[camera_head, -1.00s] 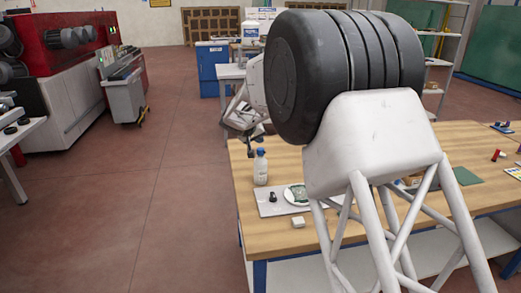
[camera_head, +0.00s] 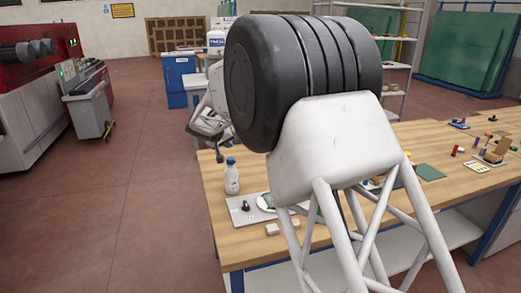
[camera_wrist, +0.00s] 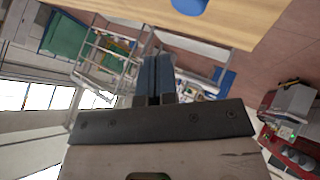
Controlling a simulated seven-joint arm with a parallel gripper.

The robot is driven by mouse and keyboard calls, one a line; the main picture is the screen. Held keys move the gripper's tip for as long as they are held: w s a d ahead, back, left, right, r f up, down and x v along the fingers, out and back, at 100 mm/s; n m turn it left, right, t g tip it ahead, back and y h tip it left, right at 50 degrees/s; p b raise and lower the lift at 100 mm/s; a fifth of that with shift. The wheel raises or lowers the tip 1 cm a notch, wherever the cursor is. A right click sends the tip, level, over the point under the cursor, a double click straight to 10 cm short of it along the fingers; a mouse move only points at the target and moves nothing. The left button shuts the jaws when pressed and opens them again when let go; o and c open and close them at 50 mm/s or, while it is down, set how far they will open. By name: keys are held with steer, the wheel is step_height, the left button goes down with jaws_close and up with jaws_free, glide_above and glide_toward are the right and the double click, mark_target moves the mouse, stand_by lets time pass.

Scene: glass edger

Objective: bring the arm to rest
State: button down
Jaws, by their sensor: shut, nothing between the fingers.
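My gripper (camera_wrist: 156,68) shows in the wrist view with its two fingers together and nothing between them. It points out over the room, clear of any surface that I can make out. In the head view my arm's big black and white link fills the middle and hides part of the bench.
The wooden bench (camera_head: 240,257) holds a white bottle with a blue cap (camera_head: 231,176), a grey plate (camera_head: 236,217), a white dish (camera_head: 264,202) and a green sheet (camera_head: 430,172). A red machine (camera_head: 38,62) stands left. The floor (camera_head: 120,220) between is clear.

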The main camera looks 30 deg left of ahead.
steer(key=w+d+r+m+g+h, duration=0.1)
steer(key=d+r, duration=0.4)
steer(key=d, duration=0.9)
steer(key=s+d+r+m+g, duration=0.1)
steer(key=s+d+r, duration=0.2)
steer(key=d, duration=0.9)
steer(key=s+d+r+m+g+h, duration=0.1)
steer(key=s+d+r, duration=0.25)
steer(key=d, duration=0.85)
steer(key=s+d+r+m+g, duration=0.15)
steer(key=s+d, duration=0.25)
steer(key=d, duration=0.8)
steer(key=s+d+m+g, duration=0.1)
steer(key=s+d+m, duration=0.1)
steer(key=s+d, duration=1.55)
steer(key=s+d+f+m+y, duration=0.1)
steer(key=s+d+f, duration=0.2)
steer(key=s, duration=0.5)
steer(key=s+d+f+m+g+y, duration=0.1)
steer(key=s+d+f, duration=0.2)
steer(key=s, duration=0.6)
steer(key=shift+s+d+f, duration=0.3)
steer(key=shift+d+f, duration=0.1)
steer(key=shift+d, duration=0.45)
